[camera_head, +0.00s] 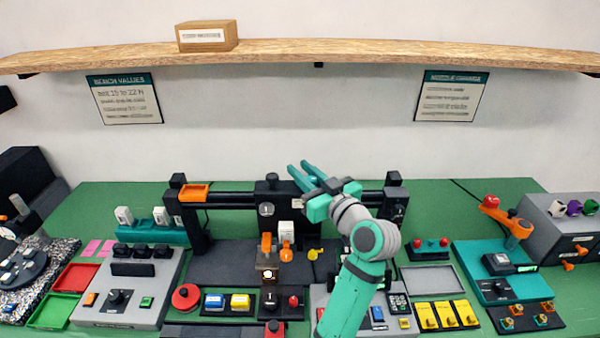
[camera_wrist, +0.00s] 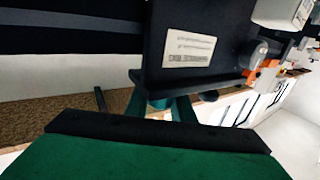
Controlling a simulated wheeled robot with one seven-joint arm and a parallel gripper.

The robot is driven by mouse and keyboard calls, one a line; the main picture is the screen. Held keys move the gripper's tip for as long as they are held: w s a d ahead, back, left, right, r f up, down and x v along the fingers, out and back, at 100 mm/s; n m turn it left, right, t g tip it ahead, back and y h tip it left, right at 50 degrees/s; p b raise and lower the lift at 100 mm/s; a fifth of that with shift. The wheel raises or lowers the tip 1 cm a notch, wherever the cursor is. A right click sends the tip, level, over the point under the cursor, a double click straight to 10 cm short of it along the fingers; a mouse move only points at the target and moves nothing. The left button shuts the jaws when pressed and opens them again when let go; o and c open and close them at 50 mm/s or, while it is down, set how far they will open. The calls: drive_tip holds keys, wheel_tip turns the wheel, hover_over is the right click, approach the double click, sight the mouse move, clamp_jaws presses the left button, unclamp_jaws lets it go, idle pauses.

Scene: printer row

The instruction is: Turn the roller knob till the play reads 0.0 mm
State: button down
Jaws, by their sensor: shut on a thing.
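My gripper (camera_head: 299,167) is at the dark printer beam (camera_head: 240,201), right of its central carriage (camera_head: 271,188). Its two teal fingers point up and left. In the wrist view the fingers (camera_wrist: 162,106) run behind a black block (camera_wrist: 165,25) with a white label (camera_wrist: 188,50), and their tips are hidden. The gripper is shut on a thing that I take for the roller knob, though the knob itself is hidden. No play reading is legible in either view.
An orange part (camera_wrist: 262,75) sits right of the label in the wrist view. Below the beam, orange levers (camera_head: 286,254), a red button (camera_head: 186,297) and coloured keys crowd the bench. A wooden shelf (camera_head: 350,50) spans the wall above. Bare green bench (camera_head: 130,197) shows at the back left.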

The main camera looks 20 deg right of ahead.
drive_tip(key=shift+d+m+t+h, duration=0.1)
drive_tip(key=shift+d+m+h, duration=0.1)
drive_tip(key=shift+m+h, duration=0.7)
drive_tip(key=shift+d+m+t+h, duration=0.15)
drive_tip(key=shift+m+h, duration=0.35)
drive_tip(key=shift+h, duration=0.75)
drive_tip(key=shift+d+m+t+h, duration=0.1)
drive_tip(key=shift+d+m+h, duration=0.15)
drive_tip(key=shift+m+h, duration=0.65)
drive_tip(key=shift+d+h, duration=0.1)
drive_tip(key=shift+h, duration=0.25)
drive_tip(key=c, duration=1.5)
unclamp_jaws()
drive_tip(key=shift+c, duration=0.2)
drive_tip(key=s+a, duration=0.1)
drive_tip(key=s, duration=0.9)
drive_tip(key=shift+s+a, duration=0.2)
drive_tip(key=shift+s, duration=0.15)
